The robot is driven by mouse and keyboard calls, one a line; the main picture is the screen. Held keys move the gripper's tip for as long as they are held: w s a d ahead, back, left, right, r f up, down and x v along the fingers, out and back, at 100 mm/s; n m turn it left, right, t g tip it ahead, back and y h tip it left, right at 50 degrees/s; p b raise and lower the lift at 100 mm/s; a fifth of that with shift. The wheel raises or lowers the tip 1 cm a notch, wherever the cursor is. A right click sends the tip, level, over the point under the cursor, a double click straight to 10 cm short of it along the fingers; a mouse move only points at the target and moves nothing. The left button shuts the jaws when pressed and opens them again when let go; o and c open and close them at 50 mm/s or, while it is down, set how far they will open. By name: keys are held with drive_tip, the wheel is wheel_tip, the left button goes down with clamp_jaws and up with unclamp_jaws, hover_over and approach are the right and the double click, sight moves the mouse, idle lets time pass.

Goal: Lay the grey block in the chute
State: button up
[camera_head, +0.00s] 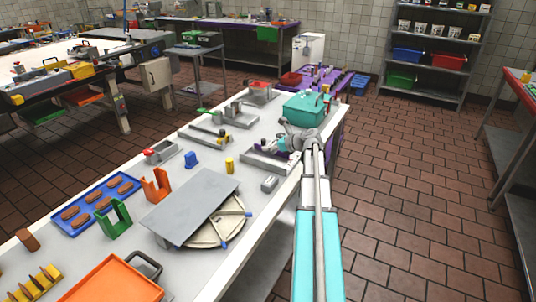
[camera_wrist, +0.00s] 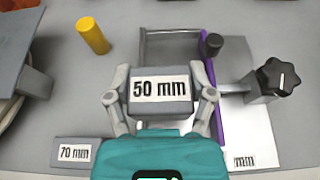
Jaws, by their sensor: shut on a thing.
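A grey block labelled "50 mm" (camera_wrist: 160,84) is held between the two fingers of my gripper (camera_wrist: 160,95) in the wrist view. In the head view my gripper (camera_head: 287,146) is at the metal fixture and hides the block. A grey channel (camera_wrist: 170,34) with a purple side strip (camera_wrist: 214,110) and a black knob (camera_wrist: 279,78) lies below and beyond the held block; it seems to be the chute. The block overlaps the channel in the picture; I cannot tell whether they touch. A second grey block labelled "70 mm" (camera_wrist: 85,151) lies left on the table; it also shows in the head view (camera_head: 269,184).
A yellow cylinder (camera_wrist: 92,36) stands left of the channel. In the head view a grey plate (camera_head: 190,205) lies on a round board, and a teal bin (camera_head: 303,107) stands behind my gripper. A blue piece (camera_head: 190,159) and orange stand (camera_head: 156,186) are farther left.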

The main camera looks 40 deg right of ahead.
sight(268, 152)
drive_tip(key=shift+w+d+f+b, duration=0.1)
drive_tip(key=shift+w+f+b, duration=0.35)
drive_tip(key=shift+f+b, duration=1.6)
drive_tip(key=shift+f+b, duration=0.6)
drive_tip(key=shift+s, duration=0.1)
drive_tip(key=o, duration=1.1)
drive_tip(key=shift+r, duration=0.25)
